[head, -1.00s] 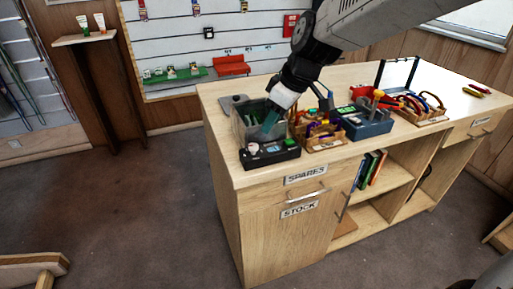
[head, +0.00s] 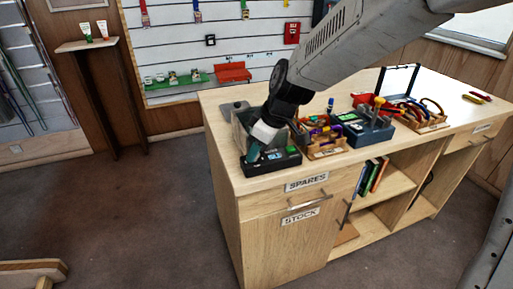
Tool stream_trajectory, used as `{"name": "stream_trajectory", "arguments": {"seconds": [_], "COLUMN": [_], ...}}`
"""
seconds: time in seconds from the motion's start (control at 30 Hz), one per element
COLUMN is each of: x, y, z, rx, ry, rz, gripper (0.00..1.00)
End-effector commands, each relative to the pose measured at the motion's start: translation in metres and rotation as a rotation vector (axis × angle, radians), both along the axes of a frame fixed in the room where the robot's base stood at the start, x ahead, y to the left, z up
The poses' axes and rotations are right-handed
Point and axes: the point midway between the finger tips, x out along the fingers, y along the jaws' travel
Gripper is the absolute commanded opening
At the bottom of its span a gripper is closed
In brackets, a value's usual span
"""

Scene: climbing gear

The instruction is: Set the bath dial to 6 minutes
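The bath (head: 283,164) is a dark box with a grey see-through tank at its back. It stands at the left front end of the wooden counter. My gripper (head: 251,156) points down at the left part of the bath's front panel, with its teal fingers in front of the tank. The fingertips are at or just above the panel; I cannot tell whether they touch it. The pale round dial seen on the panel earlier is hidden behind the gripper, so its setting cannot be read. A small green display shows to the right of the fingers. The finger gap is too small to make out.
Close to the bath's right stand a wooden tray (head: 327,153) of small gear and a blue-grey tool box (head: 371,137). Another tray (head: 432,125) of coloured tools is farther right. The counter (head: 237,176) has drawers and open shelves below. Floor in front is clear.

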Motion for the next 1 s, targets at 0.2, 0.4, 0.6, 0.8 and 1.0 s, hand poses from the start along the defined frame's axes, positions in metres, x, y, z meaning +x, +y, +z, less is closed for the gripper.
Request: {"name": "stream_trajectory", "arguments": {"seconds": [0.2,0.4,0.6,0.8,1.0], "x": [-0.0002,-0.0007,-0.0020,-0.0030,-0.0045], "y": [0.0033,0.0006,0.0006,0.0012,0.0025], "z": [0.0000,0.0001,-0.0003,0.0001,-0.0003], "rx": [0.000,0.000,0.000,-0.001,-0.004], "ry": [0.000,0.000,0.001,0.000,0.000], "rz": [0.001,-0.015,-0.092,-0.240,-0.424], "gripper": [0.04,0.04,0.04,0.04,0.04]}}
